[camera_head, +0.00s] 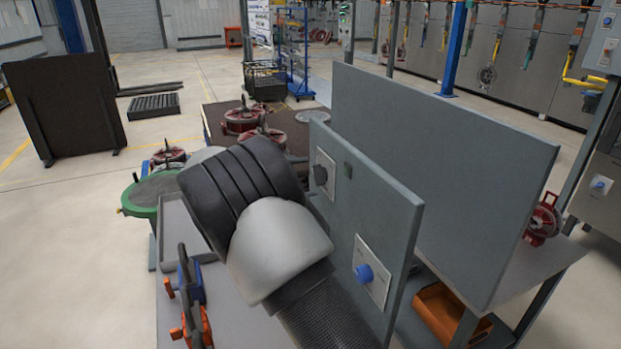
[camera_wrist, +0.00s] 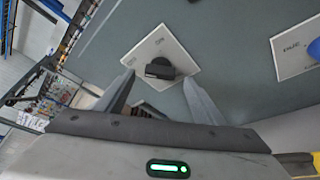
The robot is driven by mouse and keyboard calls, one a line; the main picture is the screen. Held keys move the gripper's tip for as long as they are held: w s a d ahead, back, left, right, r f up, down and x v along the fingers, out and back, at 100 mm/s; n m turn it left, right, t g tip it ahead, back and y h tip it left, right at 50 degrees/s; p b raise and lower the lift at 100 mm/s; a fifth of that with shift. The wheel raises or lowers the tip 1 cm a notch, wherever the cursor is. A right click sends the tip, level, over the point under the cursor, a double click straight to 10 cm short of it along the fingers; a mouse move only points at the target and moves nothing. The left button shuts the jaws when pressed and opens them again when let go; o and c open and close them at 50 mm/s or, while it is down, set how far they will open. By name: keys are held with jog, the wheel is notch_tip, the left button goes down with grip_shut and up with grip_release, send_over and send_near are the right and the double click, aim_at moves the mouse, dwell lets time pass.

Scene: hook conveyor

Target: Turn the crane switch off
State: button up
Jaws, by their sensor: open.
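A black rotary knob (camera_wrist: 160,68) on a white square plate (camera_wrist: 150,45) is mounted on a grey upright panel (camera_wrist: 225,80). In the head view the black knob (camera_head: 320,175) sits on the upper part of the panel (camera_head: 392,205). A second plate (camera_wrist: 292,55) with a blue knob (camera_wrist: 315,48) is at the right in the wrist view; the blue knob (camera_head: 365,273) is lower on the panel in the head view. Which knob is the crane switch, I cannot tell. My gripper (camera_wrist: 160,79) is open, its fingers straddling the black knob in the picture; contact is not visible. My arm hides it in the head view.
A larger grey board (camera_head: 440,165) stands behind the panel. Red wheel-like parts (camera_head: 242,118) lie beyond my arm. A green round-topped stand (camera_head: 143,192) is at the left. A blue-and-orange tool (camera_head: 190,290) lies on the table, and an orange bin (camera_head: 450,315) is at lower right.

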jog(key=v, duration=1.4)
jog(key=shift+f+b, duration=0.15)
jog(key=shift+b, duration=0.2)
